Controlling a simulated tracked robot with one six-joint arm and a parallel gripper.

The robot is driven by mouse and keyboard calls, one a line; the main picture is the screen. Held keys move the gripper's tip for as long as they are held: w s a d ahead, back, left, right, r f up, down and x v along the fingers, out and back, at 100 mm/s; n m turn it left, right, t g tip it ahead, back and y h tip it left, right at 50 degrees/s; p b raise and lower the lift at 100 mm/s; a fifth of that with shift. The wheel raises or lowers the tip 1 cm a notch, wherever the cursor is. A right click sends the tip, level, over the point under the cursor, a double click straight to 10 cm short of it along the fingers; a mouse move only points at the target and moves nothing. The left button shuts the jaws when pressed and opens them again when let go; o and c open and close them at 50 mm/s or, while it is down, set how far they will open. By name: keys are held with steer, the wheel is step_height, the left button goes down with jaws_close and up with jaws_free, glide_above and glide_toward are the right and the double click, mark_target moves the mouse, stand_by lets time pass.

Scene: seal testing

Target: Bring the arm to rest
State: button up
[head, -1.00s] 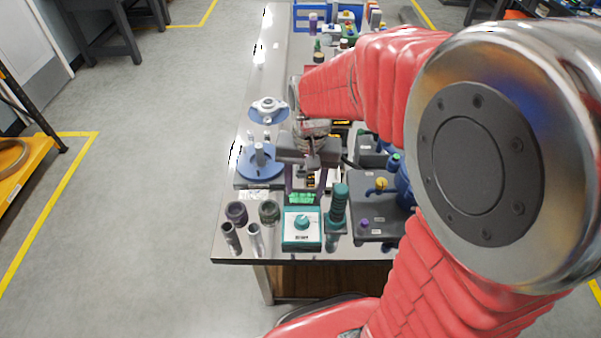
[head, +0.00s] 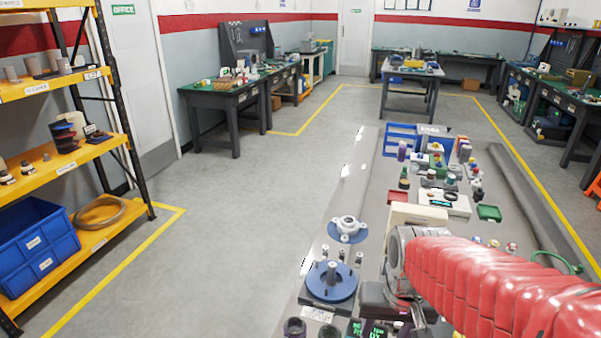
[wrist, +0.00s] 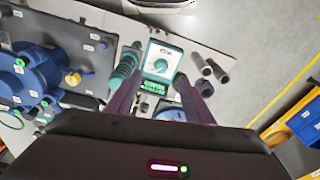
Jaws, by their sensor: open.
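My gripper (wrist: 157,78) shows in the wrist view with two dark fingers spread apart and nothing between them. It points down over the near part of the bench. A teal and white box with a dial (wrist: 163,58) shows beyond the fingertips, with a lit green display (wrist: 153,87) between the fingers. In the head view my red-sleeved arm enters from the lower right and my wrist hangs over the bench (head: 362,195). The fingertips are hard to make out there. The gripper appears apart from the things below; its exact height is unclear.
A blue round fixture (head: 331,281) and a white flanged part (head: 347,229) stand left of my wrist. A cream block (head: 416,214) is close behind it.

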steer(key=s+r+n+t, duration=0.1)
steer(key=s+r+t, duration=0.3)
steer(key=r, duration=0.5)
steer(key=shift+s+a+r, duration=0.15)
steer(key=shift+s+a, duration=0.1)
steer(key=shift+s, duration=0.8)
stand_by(0.5)
